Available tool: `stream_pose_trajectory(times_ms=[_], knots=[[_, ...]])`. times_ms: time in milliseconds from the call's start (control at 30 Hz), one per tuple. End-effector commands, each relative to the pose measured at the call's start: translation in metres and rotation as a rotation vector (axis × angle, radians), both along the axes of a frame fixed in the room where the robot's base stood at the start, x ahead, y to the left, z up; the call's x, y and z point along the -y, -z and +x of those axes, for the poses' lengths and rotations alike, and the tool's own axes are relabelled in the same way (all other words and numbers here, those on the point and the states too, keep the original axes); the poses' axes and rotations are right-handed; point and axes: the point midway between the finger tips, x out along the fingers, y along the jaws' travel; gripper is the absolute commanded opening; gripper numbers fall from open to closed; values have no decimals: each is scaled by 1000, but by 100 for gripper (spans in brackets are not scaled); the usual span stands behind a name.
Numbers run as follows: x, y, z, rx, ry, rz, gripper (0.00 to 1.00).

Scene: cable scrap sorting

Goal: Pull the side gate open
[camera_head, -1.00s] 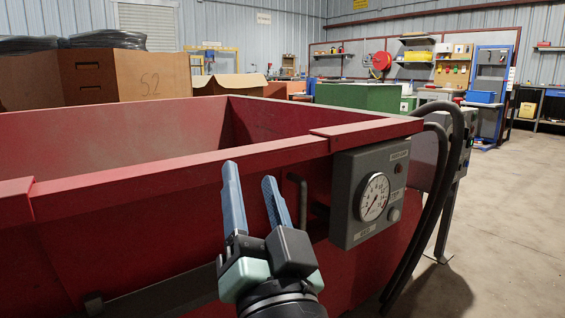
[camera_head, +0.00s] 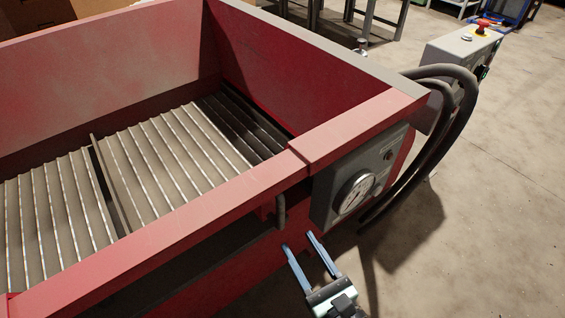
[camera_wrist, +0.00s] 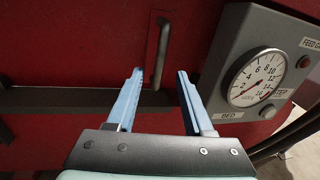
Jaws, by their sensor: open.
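The red side wall of the bin carries a grey upright bar handle (camera_head: 280,211). In the wrist view the handle (camera_wrist: 162,52) stands against a red panel (camera_wrist: 90,45), which I take for the side gate; its edges are not clear. My gripper (camera_head: 298,241) is open and empty outside this wall, with blue fingers. In the head view its fingertips appear just below and right of the handle. In the wrist view the gripper (camera_wrist: 160,74) faces the wall, and the handle's lower end shows between the fingertips. The fingers appear apart from the handle.
A grey gauge box (camera_head: 352,190) sits close right of the handle. Black hoses (camera_head: 462,110) loop from the bin's corner. A dark rail (camera_wrist: 60,102) runs along the wall below the handle. The bin's bed has slats (camera_head: 150,150). Floor at the right is open (camera_head: 480,240).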

Motion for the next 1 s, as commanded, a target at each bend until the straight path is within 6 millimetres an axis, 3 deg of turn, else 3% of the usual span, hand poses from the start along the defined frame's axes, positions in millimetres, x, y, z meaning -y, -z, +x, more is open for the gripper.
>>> stream_pose_trajectory(times_ms=[167, 700, 1000], knots=[[-2, 1, 0, -20, 5, 63, 52], [-44, 2, 92, -15, 2, 56, 52], [-53, 1, 112, -17, 4, 56, 52]])
